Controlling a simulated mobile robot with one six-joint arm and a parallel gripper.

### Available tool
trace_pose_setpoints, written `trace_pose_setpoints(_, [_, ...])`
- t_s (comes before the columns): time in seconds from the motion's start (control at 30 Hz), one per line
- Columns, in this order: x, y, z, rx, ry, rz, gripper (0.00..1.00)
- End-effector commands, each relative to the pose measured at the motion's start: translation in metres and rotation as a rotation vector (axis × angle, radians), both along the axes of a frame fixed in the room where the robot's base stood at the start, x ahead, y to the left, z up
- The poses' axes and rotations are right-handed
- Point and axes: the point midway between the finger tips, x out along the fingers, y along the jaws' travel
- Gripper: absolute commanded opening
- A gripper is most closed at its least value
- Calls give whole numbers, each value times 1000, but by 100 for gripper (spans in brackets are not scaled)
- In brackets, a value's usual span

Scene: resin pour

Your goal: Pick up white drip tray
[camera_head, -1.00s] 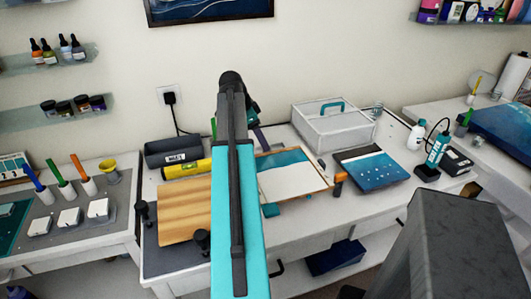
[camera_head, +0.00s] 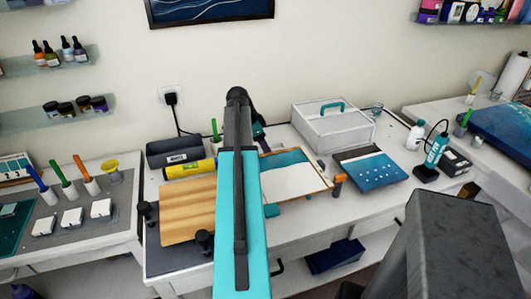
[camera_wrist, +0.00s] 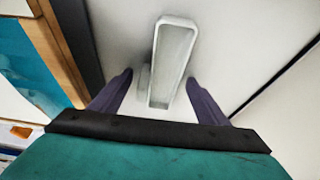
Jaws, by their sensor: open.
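The white drip tray (camera_wrist: 172,62) is a long, narrow, pale piece with a raised rim. In the wrist view it lies lengthwise on a white surface. My gripper (camera_wrist: 159,78) is open, with one dark purple finger on each side of the tray's near part. Both fingers appear apart from it, and nothing is held. How high the fingertips are above the surface is hard to tell. In the head view my arm covers most of the gripper, and I cannot make out the tray there.
A wood-edged teal and white panel (camera_head: 293,178) lies right of my arm, with a white lidded box (camera_head: 333,128) behind. A wooden board (camera_head: 188,212), yellow roll (camera_head: 190,169) and dark bin (camera_head: 174,153) are on the left. A blue panel (camera_head: 370,168) lies farther right.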

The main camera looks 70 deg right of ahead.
Motion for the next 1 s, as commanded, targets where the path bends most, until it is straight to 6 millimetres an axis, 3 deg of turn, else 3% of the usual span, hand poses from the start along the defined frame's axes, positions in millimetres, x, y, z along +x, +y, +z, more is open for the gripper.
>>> trace_pose_setpoints(0.3, [0, 0, 0, 0, 0, -1, 69])
trace_pose_setpoints(0.57, [-1, 0, 0, 0, 0, -1, 25])
trace_pose_setpoints(1.0, [-1, -1, 5, -1, 0, -2, 24])
